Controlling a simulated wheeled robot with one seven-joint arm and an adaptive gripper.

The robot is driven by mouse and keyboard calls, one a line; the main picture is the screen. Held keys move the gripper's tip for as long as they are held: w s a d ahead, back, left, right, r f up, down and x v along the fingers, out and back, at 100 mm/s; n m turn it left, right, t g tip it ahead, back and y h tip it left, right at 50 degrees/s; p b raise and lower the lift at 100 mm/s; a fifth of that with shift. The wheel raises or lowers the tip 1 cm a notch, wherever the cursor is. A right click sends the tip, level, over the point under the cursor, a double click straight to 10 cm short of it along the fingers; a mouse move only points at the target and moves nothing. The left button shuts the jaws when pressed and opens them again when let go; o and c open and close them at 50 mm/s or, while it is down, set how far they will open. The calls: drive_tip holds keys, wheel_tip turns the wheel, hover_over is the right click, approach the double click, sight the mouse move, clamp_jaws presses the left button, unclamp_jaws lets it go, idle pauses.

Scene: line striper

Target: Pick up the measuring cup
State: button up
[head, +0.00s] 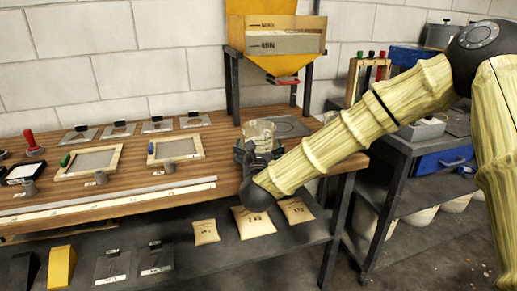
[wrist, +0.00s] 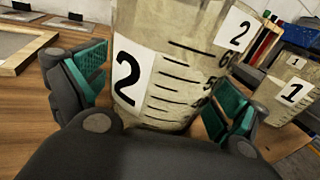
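The measuring cup (head: 259,131) is a clear, slightly dirty beaker standing on the wooden bench near its right end. In the wrist view the measuring cup (wrist: 180,72) fills the middle, with black graduation lines and white labels reading 2. My gripper (head: 252,158) is low over the bench at the cup's near side. In the wrist view my gripper (wrist: 157,92) is open, with a green-padded finger on each side of the cup. A narrow gap seems to show at the left pad; contact at the right pad is unclear.
A yellow hopper (head: 275,50) on a black stand rises behind the cup. Framed screens (head: 92,160) and a long metal rail (head: 110,199) lie to the left. Paper bags (head: 254,222) lie on the lower shelf.

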drive_tip(key=c, duration=1)
drive_tip(key=shift+r, duration=0.1)
drive_tip(key=shift+c, duration=1)
